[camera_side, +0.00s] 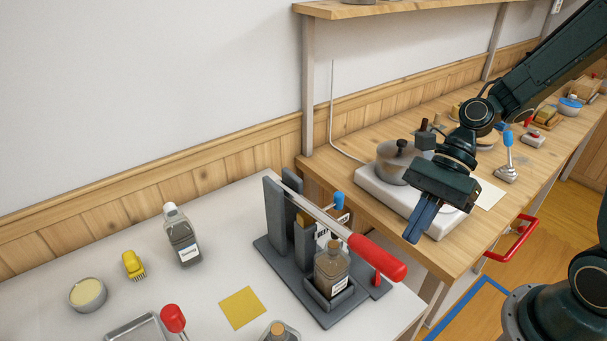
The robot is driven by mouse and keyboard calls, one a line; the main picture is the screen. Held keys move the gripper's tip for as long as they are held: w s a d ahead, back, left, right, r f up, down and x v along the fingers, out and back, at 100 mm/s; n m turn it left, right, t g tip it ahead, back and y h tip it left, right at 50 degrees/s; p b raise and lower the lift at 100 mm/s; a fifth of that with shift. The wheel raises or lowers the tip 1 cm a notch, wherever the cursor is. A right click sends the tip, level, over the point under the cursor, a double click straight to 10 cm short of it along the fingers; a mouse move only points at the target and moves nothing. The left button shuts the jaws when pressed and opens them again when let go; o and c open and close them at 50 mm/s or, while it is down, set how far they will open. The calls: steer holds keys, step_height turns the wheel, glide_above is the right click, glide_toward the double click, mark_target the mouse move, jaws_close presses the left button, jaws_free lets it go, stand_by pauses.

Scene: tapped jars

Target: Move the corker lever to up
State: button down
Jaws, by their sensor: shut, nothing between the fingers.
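The corker (273,251) is a dark grey stand on the white table. Its lever (325,219) is a metal bar that runs from the uprights down toward the lower right and ends in a thick red grip (377,258). The lever slopes downward. A corked brown bottle (331,267) stands in the corker's holder, below the lever. My gripper (413,239) is shut and empty. In the picture it is to the right of the red grip and a little above it, apart from it, with its fingers pointing down.
A white appliance with a metal pot (396,163) stands on the wooden bench behind my gripper. A labelled bottle (180,236), a yellow brush (134,265), a round tin (88,294) and a yellow square (242,308) are on the white table. A red handle (522,240) sticks out at the bench front.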

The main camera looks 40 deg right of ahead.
steer(key=a+f, duration=0.1)
steer(key=a, duration=0.5)
steer(key=shift+a, duration=0.15)
stand_by(0.5)
steer(key=shift+f, duration=0.1)
stand_by(0.4)
steer(key=w+r, duration=0.4)
steer(key=r, duration=0.4)
steer(key=w+r+g, duration=0.1)
steer(key=w+r, duration=0.4)
steer(key=r, duration=0.4)
steer(key=shift+m, duration=0.3)
steer(key=shift+w, duration=0.1)
steer(key=shift+s, duration=0.2)
stand_by(0.5)
